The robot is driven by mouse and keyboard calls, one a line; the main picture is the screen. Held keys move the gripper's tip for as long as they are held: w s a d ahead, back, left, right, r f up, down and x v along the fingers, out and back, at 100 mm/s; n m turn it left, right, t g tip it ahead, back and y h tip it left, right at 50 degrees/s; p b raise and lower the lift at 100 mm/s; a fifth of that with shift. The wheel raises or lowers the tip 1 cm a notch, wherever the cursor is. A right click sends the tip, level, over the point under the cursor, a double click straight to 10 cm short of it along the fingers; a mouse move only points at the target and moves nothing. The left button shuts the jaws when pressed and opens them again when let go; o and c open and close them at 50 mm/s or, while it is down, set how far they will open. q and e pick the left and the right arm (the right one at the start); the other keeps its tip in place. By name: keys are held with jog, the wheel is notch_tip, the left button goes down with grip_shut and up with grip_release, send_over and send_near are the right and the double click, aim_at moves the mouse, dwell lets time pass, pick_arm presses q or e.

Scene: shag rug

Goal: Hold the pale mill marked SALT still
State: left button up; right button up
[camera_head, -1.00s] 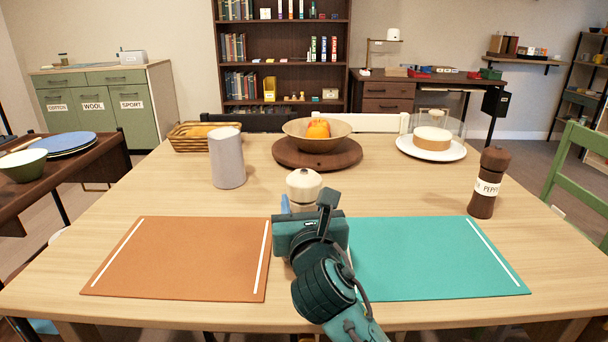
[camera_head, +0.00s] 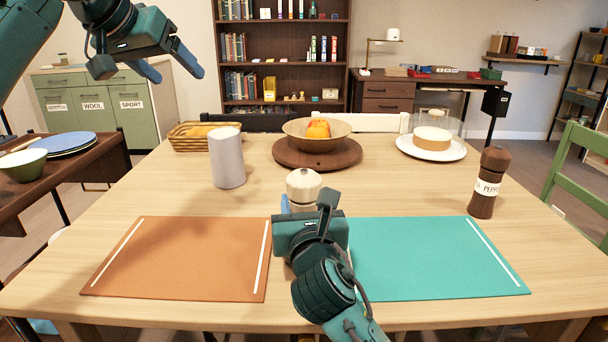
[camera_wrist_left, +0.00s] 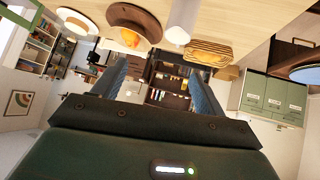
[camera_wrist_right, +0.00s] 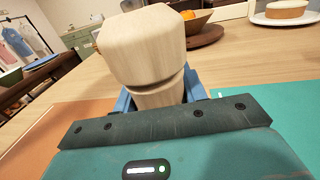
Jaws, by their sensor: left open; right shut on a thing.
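The pale mill (camera_head: 303,186) stands upright on the table between the orange mat and the teal mat. Its lower part and any SALT marking are hidden behind my right gripper. My right gripper (camera_head: 297,208) is shut around the mill from the near side. In the right wrist view the mill's pale wooden head (camera_wrist_right: 143,45) rises above the blue fingers. My left gripper (camera_head: 175,68) is open and empty, raised above the table's far left. Its two blue fingers also show apart in the left wrist view (camera_wrist_left: 158,85).
A dark pepper mill (camera_head: 488,183) stands at the right. A grey cylinder (camera_head: 227,160), a basket (camera_head: 190,147), a fruit bowl (camera_head: 300,137) on a brown round board (camera_head: 290,158) and a cake plate (camera_head: 455,155) stand farther back. The orange mat (camera_head: 185,260) and teal mat (camera_head: 430,260) are bare.

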pick_arm(q)
jog(key=s+d+f+m+g, duration=0.1)
jog(key=s+d, duration=0.2)
jog(key=d, duration=0.3)
jog(key=s+d+f+g, duration=0.1)
jog(key=s+d+g, duration=0.1)
jog(key=d, duration=0.4)
jog(key=g+y, duration=0.2)
send_near(303, 173)
jog(key=shift+m, duration=0.4)
jog(key=x, duration=1)
jog(key=shift+w+f, duration=0.1)
jog(key=shift+f, duration=0.2)
jog(key=shift+c, duration=0.3)
jog(key=c, duration=0.9)
